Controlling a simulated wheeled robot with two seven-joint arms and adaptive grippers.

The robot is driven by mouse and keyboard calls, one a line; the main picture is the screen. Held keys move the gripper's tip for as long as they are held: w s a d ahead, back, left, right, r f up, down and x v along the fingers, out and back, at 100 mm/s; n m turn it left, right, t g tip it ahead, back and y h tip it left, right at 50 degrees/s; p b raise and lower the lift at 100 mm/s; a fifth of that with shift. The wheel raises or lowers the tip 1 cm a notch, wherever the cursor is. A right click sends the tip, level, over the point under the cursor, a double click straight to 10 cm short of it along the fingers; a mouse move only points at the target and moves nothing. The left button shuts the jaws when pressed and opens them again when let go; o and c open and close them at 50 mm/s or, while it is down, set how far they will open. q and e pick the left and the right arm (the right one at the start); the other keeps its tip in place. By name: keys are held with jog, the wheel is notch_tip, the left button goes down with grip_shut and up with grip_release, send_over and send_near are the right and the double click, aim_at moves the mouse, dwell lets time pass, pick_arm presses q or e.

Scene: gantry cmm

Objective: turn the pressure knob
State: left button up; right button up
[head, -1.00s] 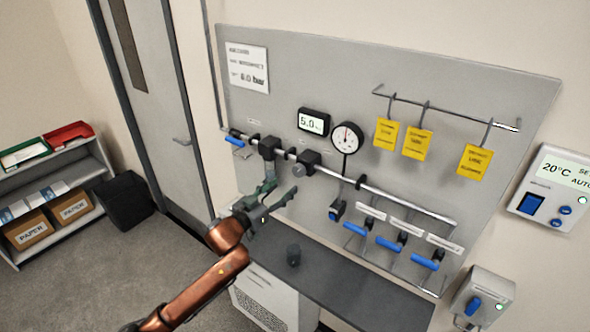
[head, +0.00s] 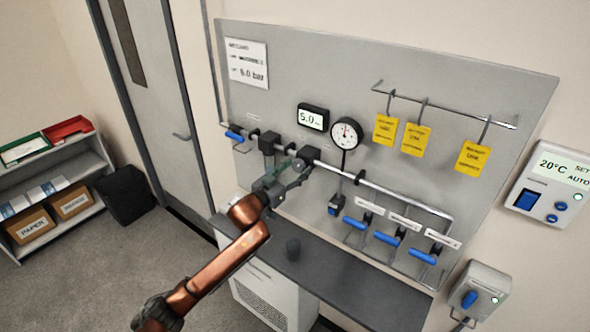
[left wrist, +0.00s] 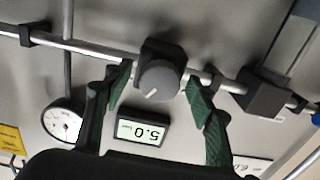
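The pressure knob (left wrist: 158,82) is a round grey knob with a pale pointer mark, on a black regulator body (left wrist: 163,50) on the pipe. In the head view the knob (head: 299,165) is partly covered by my left gripper (head: 284,179). The left gripper is open, its green-padded fingers on either side of the knob in the left wrist view, with gaps between pads and knob. The digital display (head: 311,119) reads 5.0. The round dial gauge (head: 346,133) is right of it. My right gripper is not in view.
Blue-handled valves (head: 387,238) sit lower right on the panel (head: 450,120). Yellow tags (head: 416,137) hang from a rail above. A black filter body (head: 267,152) is left of the regulator.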

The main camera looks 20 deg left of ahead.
pick_arm(q)
jog(key=c, duration=1.1)
jog(key=shift+m, duration=0.3)
jog(key=shift+a+m+p, duration=0.1)
jog(key=shift+m+p, duration=0.35)
jog(key=shift+m, duration=0.05)
jog(key=m+p, duration=0.1)
jog(key=m, duration=0.2)
jog(key=shift+r, duration=0.1)
jog(key=m+p, duration=0.1)
jog(key=m, duration=0.3)
jog(key=shift+m, duration=1.5)
